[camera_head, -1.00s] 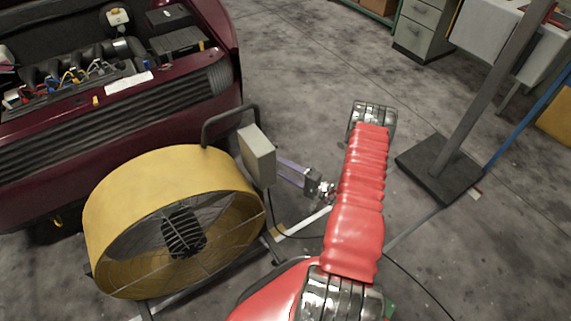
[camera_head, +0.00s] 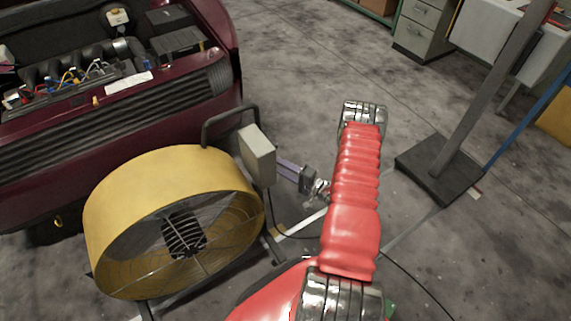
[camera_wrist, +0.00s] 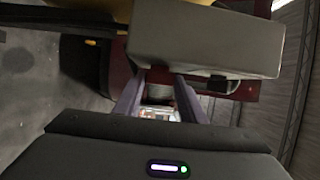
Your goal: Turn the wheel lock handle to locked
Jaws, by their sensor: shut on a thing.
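My gripper (camera_head: 281,165) reaches left from the red arm, its two purple-grey fingers running behind the grey box beside the yellow fan. In the wrist view the fingers (camera_wrist: 160,84) point forward with a narrow gap between their tips. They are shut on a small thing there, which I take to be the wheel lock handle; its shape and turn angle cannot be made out. In the head view the grey box and my fingers hide that spot.
The grey box (camera_head: 257,156) is close to my fingers and also fills the top of the wrist view (camera_wrist: 205,40). The yellow drum fan (camera_head: 150,180) stands left of it, before the dark red car (camera_head: 190,95). A post on a black base (camera_head: 440,178) stands right.

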